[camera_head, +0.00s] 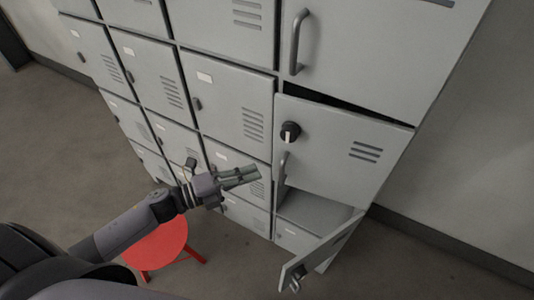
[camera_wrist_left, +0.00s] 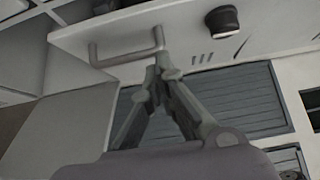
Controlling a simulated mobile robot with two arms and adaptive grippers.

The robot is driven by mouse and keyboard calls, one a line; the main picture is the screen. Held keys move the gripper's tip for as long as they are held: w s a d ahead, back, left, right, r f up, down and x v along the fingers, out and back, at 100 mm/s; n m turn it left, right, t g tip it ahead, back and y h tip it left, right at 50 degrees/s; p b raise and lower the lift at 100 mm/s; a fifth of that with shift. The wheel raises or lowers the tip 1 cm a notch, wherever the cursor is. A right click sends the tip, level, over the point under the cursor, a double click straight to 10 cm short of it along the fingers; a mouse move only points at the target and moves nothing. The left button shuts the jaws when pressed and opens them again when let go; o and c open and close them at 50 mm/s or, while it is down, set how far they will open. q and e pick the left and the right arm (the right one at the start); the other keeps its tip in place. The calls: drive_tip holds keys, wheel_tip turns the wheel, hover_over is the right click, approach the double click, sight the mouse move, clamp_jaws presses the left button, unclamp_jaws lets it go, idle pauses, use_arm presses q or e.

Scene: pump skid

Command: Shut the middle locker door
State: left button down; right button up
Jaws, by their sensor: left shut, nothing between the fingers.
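The middle locker door (camera_head: 335,150) is in the right column in the head view. It stands ajar, with a dark gap along its top edge. It has a black knob (camera_head: 290,131), vent slots and a grey bar handle (camera_head: 284,168). My left gripper (camera_head: 256,174) is shut and empty, to the left of this handle in the picture. In the left wrist view the shut fingertips (camera_wrist_left: 160,66) appear close to one end of a bar handle (camera_wrist_left: 125,57), with a dark knob (camera_wrist_left: 222,20) further right. I cannot tell whether they touch. My right gripper is not in view.
The lower door (camera_head: 325,247) of the right column hangs wide open towards me, exposing a compartment shelf (camera_head: 312,212). The upper door (camera_head: 370,50) with its bar handle looks shut. A red stool (camera_head: 160,245) stands below my left arm. Floor is clear at left.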

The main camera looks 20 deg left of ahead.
use_arm(q)
drive_tip(key=x, duration=0.2)
drive_tip(key=p+x, duration=0.1)
drive_tip(key=shift+w+d+r, duration=0.25)
drive_tip(key=shift+w+r, duration=0.05)
drive_tip(key=shift+w, duration=0.05)
drive_tip(key=shift+w+f+p, duration=0.15)
drive_tip(key=shift+w+p, duration=0.3)
drive_tip(key=shift+w, duration=0.7)
drive_tip(key=shift+w+f, duration=0.1)
drive_tip(key=shift+w, duration=0.5)
